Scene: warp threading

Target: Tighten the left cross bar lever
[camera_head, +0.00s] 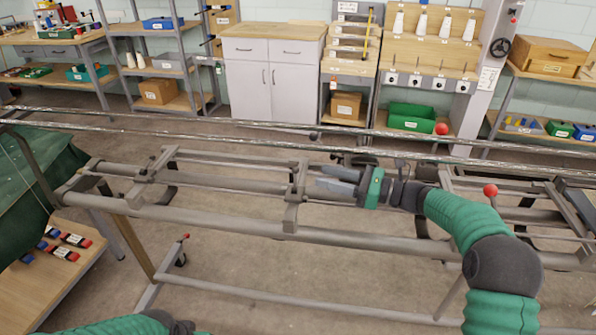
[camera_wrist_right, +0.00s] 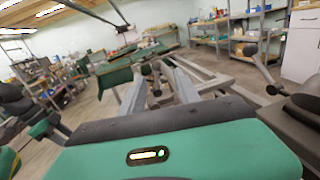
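My right gripper (camera_head: 322,183) reaches in from the right, its two grey fingers pointing left over the frame near an upright cross bar (camera_head: 293,200). In the right wrist view its fingers (camera_wrist_right: 160,92) are apart, with a dark knob-ended part (camera_wrist_right: 157,80) seen between them; I cannot tell if they touch it. A cross bar (camera_head: 158,170) with small dark fittings spans the rails at the left, away from the gripper. Which fitting is the left cross bar lever is not clear. Of my left arm only a green and dark part shows at the bottom left edge; its gripper is out of view.
Long metal rails (camera_head: 240,222) run across the view. Red ball knobs stand on the frame (camera_head: 490,190) and low at the left (camera_head: 186,236). A wooden board (camera_head: 55,270) with red, black and blue items lies at the left. Shelves and a cabinet (camera_head: 270,80) stand behind.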

